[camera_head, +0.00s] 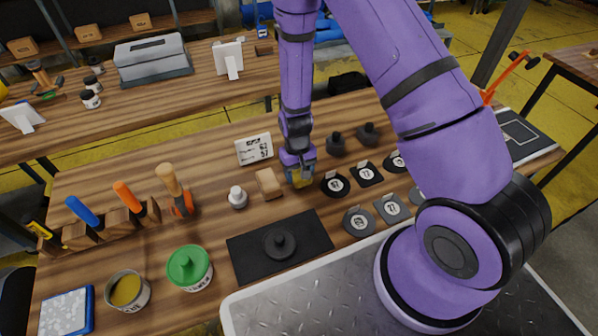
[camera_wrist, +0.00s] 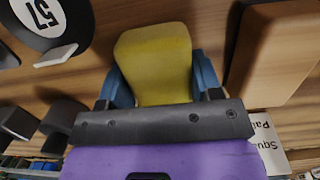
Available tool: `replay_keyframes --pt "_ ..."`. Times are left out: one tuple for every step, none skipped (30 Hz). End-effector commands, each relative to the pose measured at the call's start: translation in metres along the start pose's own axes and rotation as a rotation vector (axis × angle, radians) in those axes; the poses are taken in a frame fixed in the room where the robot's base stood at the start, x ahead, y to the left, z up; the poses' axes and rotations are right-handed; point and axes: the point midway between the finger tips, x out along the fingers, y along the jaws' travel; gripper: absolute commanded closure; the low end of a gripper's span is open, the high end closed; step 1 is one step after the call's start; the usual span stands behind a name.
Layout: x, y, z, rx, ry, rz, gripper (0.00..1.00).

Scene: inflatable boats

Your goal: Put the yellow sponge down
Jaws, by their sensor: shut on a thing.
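The yellow sponge (camera_wrist: 155,62) is between the blue fingers of my gripper (camera_wrist: 160,85) in the wrist view. In the head view a little of the sponge (camera_head: 302,181) shows below my gripper (camera_head: 299,170), low over the wooden table (camera_head: 215,225). My gripper is shut on the sponge. I cannot tell whether the sponge touches the table top.
A tan wooden block (camera_head: 268,184) stands close to the left of my gripper, with a white-topped bottle (camera_head: 237,197) beyond it. A round black numbered disc (camera_head: 335,184) lies close to the right. A black mat (camera_head: 312,232) with a dark round piece lies in front.

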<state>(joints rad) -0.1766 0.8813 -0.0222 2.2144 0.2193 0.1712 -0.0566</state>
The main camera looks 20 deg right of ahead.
Motion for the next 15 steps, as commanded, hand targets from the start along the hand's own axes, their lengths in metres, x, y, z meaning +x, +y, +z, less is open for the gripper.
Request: replay_keyframes --pt "0.0009 0.0000 0.0000 0.000 0.000 0.000 0.63" --pt "0.0017 0.0000 -0.0001 0.000 -0.001 0.000 0.63" --pt "0.0027 0.0000 -0.0003 0.000 0.000 0.000 0.63" --pt "0.0035 0.0000 -0.0004 0.000 0.000 0.000 0.63" --pt "0.0042 0.0000 -0.0006 0.000 0.000 0.000 0.63" --pt "0.0044 -0.0001 -0.0007 0.000 0.000 0.000 0.37" --pt "0.0043 -0.0001 -0.0007 0.000 0.000 0.000 0.30" --pt "0.0044 -0.0001 -0.0006 0.000 0.000 0.000 0.23" --pt "0.0046 0.0002 -0.0006 0.000 0.000 0.000 0.16" --pt "0.0047 0.0005 -0.0005 0.001 0.000 0.001 0.16" --pt "0.0048 0.0009 -0.0005 0.001 -0.001 0.001 0.16" --pt "0.0049 0.0014 -0.0004 0.002 -0.001 0.001 0.16" --pt "0.0050 0.0017 -0.0004 0.002 -0.001 0.002 0.16" --pt "0.0051 0.0020 -0.0003 0.003 -0.001 0.002 0.16" --pt "0.0052 0.0024 -0.0003 0.004 -0.001 0.002 0.16"
